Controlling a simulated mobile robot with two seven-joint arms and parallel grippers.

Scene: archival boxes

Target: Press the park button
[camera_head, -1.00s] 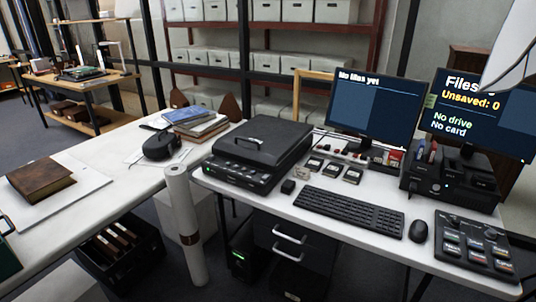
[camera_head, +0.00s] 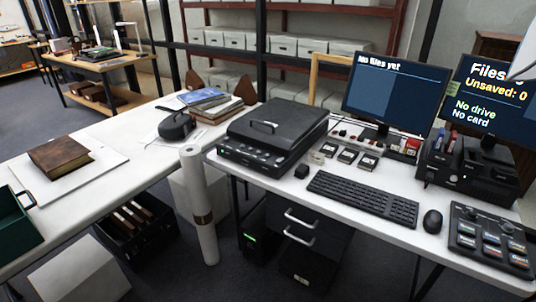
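No button can be read as the park button at this size. A black control panel (camera_head: 490,238) with two knobs and several coloured, labelled buttons lies at the right end of the white desk; its small labels are too blurred to read. A black flatbed scanner (camera_head: 270,133) with a lid handle stands at the desk's left end, its lid down. Its front edge (camera_head: 243,157) carries a row of small buttons, also unreadable. Neither of my grippers is in view.
A keyboard (camera_head: 362,198) and mouse (camera_head: 432,221) lie between scanner and panel. Two monitors stand behind; the left monitor (camera_head: 392,92) reads "No files yet". A paper roll (camera_head: 197,205) stands upright before the desk. A pale shape (camera_head: 524,62) cuts the right monitor's corner.

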